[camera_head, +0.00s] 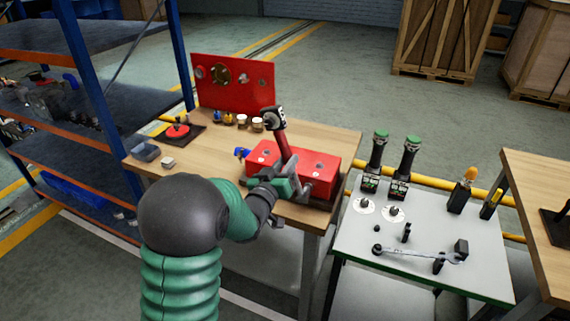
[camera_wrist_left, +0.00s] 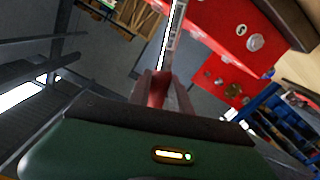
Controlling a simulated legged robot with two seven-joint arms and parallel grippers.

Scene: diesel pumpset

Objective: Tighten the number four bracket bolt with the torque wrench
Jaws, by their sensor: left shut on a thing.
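My left gripper (camera_head: 288,186) is shut on the torque wrench (camera_head: 281,140), at the front edge of the red block. The wrench stands tilted, with a dark round part at its upper end and a red shaft below. In the left wrist view, the fingers (camera_wrist_left: 162,92) close on a red part, and a silver shaft (camera_wrist_left: 174,35) runs up from it. The red bracket block (camera_head: 318,165) lies on the wooden bench; a bolt head on it shows in the left wrist view (camera_wrist_left: 255,42). I cannot tell whether the wrench is on a bolt. My right gripper is out of view.
A red upright panel (camera_head: 235,83) stands at the bench's back. A red round knob (camera_head: 177,130) sits on a dark plate at left. A white-topped table (camera_head: 440,215) on the right holds two green-topped tools, a silver wrench (camera_head: 415,253) and small parts. Blue-framed shelves (camera_head: 90,60) stand left.

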